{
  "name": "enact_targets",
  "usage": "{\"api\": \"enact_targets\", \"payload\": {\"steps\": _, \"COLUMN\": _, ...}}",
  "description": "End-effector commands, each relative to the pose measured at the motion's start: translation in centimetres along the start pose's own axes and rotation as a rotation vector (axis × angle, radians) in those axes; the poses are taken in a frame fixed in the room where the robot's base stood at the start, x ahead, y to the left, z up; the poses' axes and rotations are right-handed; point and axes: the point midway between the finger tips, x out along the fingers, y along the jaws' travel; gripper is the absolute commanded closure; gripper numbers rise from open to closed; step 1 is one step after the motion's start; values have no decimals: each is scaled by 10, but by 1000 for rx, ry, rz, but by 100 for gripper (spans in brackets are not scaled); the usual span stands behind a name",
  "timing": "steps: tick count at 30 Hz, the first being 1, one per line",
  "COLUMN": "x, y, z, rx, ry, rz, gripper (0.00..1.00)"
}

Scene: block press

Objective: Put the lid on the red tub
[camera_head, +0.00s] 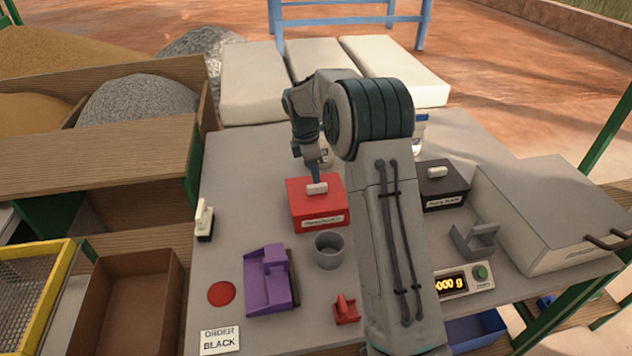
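The red tub (320,218) stands near the middle of the grey table, with a label on its front. A red lid (301,189) with a white handle (317,188) covers its top and looks level; I cannot tell if it is fully seated. My gripper (315,181) points down at the handle, its blue fingertip at or just behind it. Only one finger shows clearly, so whether it grips the handle is unclear. My arm hides part of the table right of the tub.
A black lidded tub (443,187) stands right of my arm. A grey cup (329,251), a purple press-like fixture (266,281) and a small red object (346,310) are in front. A scale (463,281) and a large grey box (548,215) are at right. White sacks (252,84) lie behind.

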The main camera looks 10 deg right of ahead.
Motion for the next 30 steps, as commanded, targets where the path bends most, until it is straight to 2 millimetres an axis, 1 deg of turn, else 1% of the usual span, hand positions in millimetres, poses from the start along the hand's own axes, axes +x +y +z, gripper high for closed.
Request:
{"api": "enact_targets", "payload": {"steps": 1, "x": -12, "y": 1, "z": 0, "rx": 0, "ry": 1, "rz": 5, "gripper": 62}}
{"api": "enact_targets", "payload": {"steps": 6, "x": -43, "y": 0, "z": -1, "rx": -1, "ry": 1, "rz": 3, "gripper": 62}}
{"api": "enact_targets", "payload": {"steps": 9, "x": -56, "y": 0, "z": -1, "rx": -1, "ry": 1, "rz": 1, "gripper": 62}}
{"api": "enact_targets", "payload": {"steps": 13, "x": -66, "y": -2, "z": 0, "rx": 7, "ry": 1, "rz": 3, "gripper": 62}}
{"api": "enact_targets", "payload": {"steps": 16, "x": -77, "y": -12, "z": 2, "rx": 52, "ry": 3, "rz": 12, "gripper": 62}}
{"api": "enact_targets", "payload": {"steps": 17, "x": -82, "y": -17, "z": 3, "rx": 76, "ry": 4, "rz": 16, "gripper": 62}}
{"api": "enact_targets", "payload": {"steps": 20, "x": -100, "y": -42, "z": 8, "rx": 190, "ry": 15, "rz": 36, "gripper": 62}}
{"api": "enact_targets", "payload": {"steps": 23, "x": -116, "y": -75, "z": 13, "rx": 336, "ry": 30, "rz": 57, "gripper": 62}}
{"api": "enact_targets", "payload": {"steps": 24, "x": -122, "y": -89, "z": 15, "rx": 395, "ry": 39, "rz": 64, "gripper": 62}}
{"api": "enact_targets", "payload": {"steps": 26, "x": -130, "y": -109, "z": 18, "rx": 485, "ry": 52, "rz": 76, "gripper": 62}}
{"api": "enact_targets", "payload": {"steps": 30, "x": -141, "y": -160, "z": 24, "rx": 697, "ry": 89, "rz": 98, "gripper": 62}}
